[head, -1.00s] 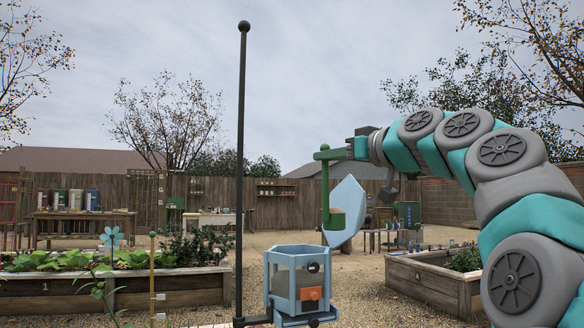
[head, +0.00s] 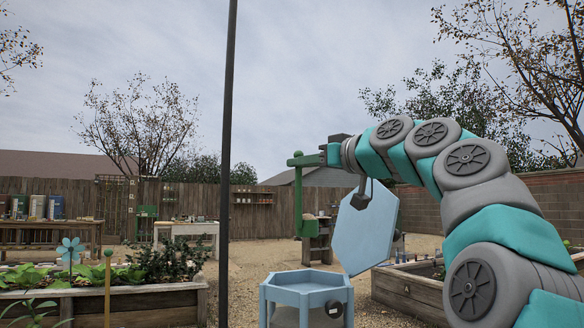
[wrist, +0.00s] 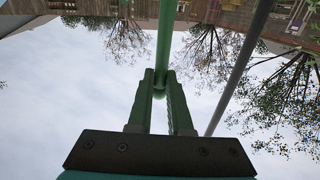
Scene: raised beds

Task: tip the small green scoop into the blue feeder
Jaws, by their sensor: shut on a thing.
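My gripper (head: 318,159) is shut on the handle of the small green scoop (head: 298,198). In the wrist view, my green fingers (wrist: 161,98) close on the scoop's round green bar (wrist: 165,45). In the head view, the scoop's stem hangs upright, with its green cup at the lower end. What the cup holds is unclear. The blue feeder (head: 305,284) is an open six-sided box at the bottom of the head view, its lower part cut off. Its pale blue lid (head: 366,235) stands open to the right. The cup appears above the feeder's rim, but its depth cannot be judged.
A dark pole (head: 229,150) rises left of the feeder. Raised wooden beds stand at left (head: 150,305) and right (head: 410,292). Work tables and a wooden fence (head: 255,225) are farther back. Open gravel lies between the beds.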

